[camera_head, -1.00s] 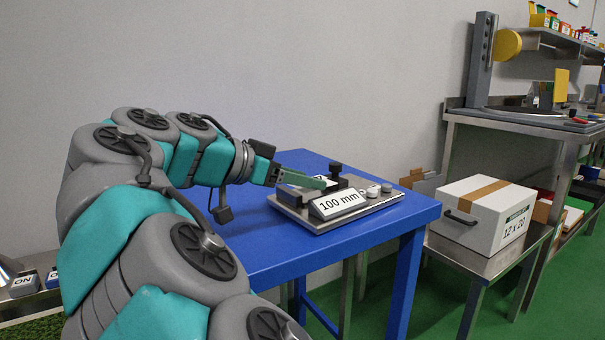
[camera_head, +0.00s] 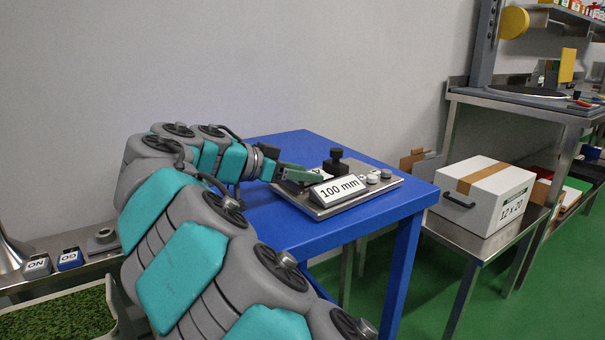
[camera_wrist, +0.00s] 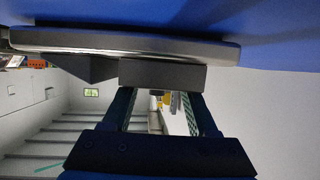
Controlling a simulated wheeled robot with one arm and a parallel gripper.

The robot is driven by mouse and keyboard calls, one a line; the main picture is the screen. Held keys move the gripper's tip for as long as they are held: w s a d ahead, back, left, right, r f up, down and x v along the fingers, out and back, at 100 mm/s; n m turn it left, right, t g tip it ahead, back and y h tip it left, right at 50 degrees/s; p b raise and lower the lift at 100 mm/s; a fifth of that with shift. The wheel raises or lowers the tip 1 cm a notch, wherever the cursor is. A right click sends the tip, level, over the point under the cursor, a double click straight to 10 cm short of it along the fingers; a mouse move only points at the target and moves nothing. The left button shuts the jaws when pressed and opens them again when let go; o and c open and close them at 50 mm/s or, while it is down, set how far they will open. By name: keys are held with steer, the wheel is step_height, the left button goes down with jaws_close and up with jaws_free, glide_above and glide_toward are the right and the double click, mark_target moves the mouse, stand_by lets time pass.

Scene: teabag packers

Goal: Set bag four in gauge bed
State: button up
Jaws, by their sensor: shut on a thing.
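The gauge (camera_head: 365,199) is a metal plate with dark blocks, a black knob and a "100 mm" sign, on the blue table. A white patch with a dark mark, apparently bag four (camera_head: 314,171), shows in the gauge bed beside my gripper's green fingers. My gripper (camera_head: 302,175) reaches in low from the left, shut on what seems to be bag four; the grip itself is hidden. In the wrist view, the finger ends (camera_wrist: 161,98) reach a dark block (camera_wrist: 162,76) under the plate's edge, with a gap between the fingers farther back.
The blue table (camera_head: 280,235) has free room left and front of the gauge. A white carton marked "12 x 20" (camera_head: 485,200) stands on a low metal bench at right. "ON" (camera_head: 37,266) and "GO" (camera_head: 70,259) blocks are at lower left.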

steer(key=shift+f+b, duration=0.35)
steer(key=shift+b, duration=0.1)
steer(key=shift+f+b, duration=0.5)
steer(key=shift+f, duration=0.05)
steer(key=o, duration=1.3)
steer(key=shift+d+f, duration=0.1)
steer(key=shift+f, duration=0.05)
steer(key=shift+r+p, duration=0.65)
steer(key=shift+p, duration=0.35)
steer(key=shift+s+a+b, duration=0.25)
steer(key=shift+a+b, duration=0.05)
steer(key=v, duration=0.8)
steer(key=shift+w+a+r, duration=0.1)
steer(key=shift+a+r, duration=0.1)
steer(key=shift+r, duration=0.3)
steer(key=shift+p+v, duration=0.6)
steer(key=shift+v, duration=1)
steer(key=shift+d+r, duration=0.1)
